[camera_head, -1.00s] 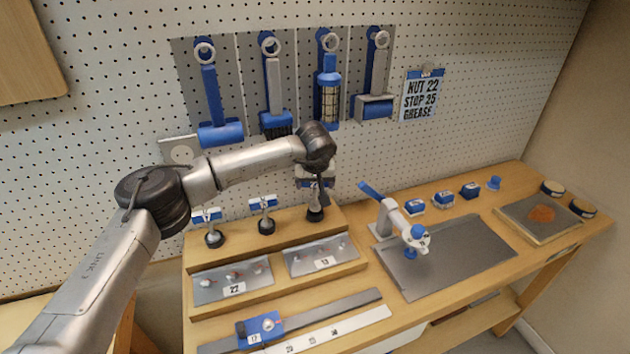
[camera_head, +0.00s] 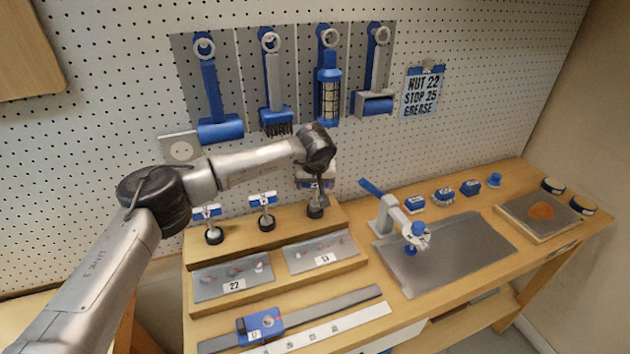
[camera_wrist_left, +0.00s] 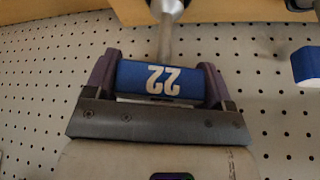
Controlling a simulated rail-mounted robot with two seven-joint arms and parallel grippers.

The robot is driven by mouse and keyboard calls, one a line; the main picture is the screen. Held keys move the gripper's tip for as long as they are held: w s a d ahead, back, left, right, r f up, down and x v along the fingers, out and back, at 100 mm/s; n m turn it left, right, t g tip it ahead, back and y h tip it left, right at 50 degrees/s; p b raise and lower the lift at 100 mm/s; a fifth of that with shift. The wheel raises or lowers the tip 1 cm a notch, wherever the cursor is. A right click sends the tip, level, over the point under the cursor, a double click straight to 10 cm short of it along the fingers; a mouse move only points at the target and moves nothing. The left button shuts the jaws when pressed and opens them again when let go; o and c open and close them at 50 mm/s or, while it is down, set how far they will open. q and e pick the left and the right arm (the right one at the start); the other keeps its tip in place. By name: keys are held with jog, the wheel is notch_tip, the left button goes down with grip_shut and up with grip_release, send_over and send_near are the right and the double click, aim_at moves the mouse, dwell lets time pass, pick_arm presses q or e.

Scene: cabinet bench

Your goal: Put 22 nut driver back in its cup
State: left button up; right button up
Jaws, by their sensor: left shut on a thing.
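My left gripper (camera_head: 316,184) is shut on the 22 nut driver at the right end of the upper wooden ledge. In the left wrist view, the driver's blue handle (camera_wrist_left: 158,79) with a white 22 lies between the two fingers (camera_wrist_left: 158,84). Its metal shaft (camera_wrist_left: 166,38) runs toward the ledge. In the head view, the driver is mostly hidden by the gripper and stands about upright over the right black cup (camera_head: 316,211). I cannot tell whether its tip is inside the cup. My right gripper is not in view.
Two other blue-and-white handled drivers (camera_head: 207,213) (camera_head: 263,199) stand in cups to the left. Tools hang on the pegboard behind.

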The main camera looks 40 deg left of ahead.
pick_arm(q)
jog(key=shift+f, duration=0.7)
dwell(0.3)
jog(key=o, duration=1.1)
jog(key=shift+o, duration=0.2)
jog(key=p+v, duration=0.2)
jog(key=v, duration=1.2)
jog(key=shift+p, duration=0.3)
jog(key=shift+a, duration=0.1)
jog(key=shift+w, duration=0.1)
